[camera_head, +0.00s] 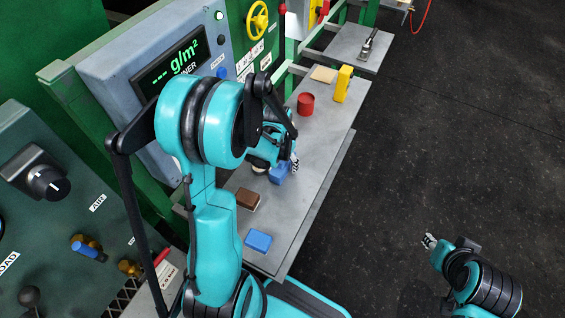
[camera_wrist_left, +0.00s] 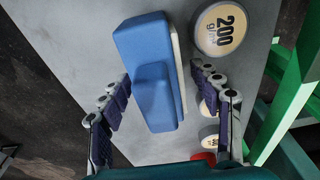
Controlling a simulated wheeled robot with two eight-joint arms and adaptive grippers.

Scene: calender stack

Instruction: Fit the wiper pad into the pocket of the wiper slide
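A blue block with a raised grip and a pale layer under it, which looks like the wiper pad (camera_head: 278,174), rests on the grey bench; it also shows in the left wrist view (camera_wrist_left: 150,75). My left gripper (camera_head: 289,166) is over it. In the left wrist view the fingers (camera_wrist_left: 160,78) stand apart on either side of the grip, with gaps visible. A small metal fixture on the far shelf may be the wiper slide (camera_head: 369,43); its pocket is too small to make out. My right gripper (camera_head: 430,241) hangs over the dark floor, away from the bench, its opening unclear.
The grey bench (camera_head: 316,150) also holds a brown block (camera_head: 248,199), a blue box (camera_head: 258,241), a red cylinder (camera_head: 306,104), a yellow block (camera_head: 343,84) and a tan flat piece (camera_head: 324,74). A round "200" disc (camera_wrist_left: 220,28) lies close beside the pad. Green machine panels line the left.

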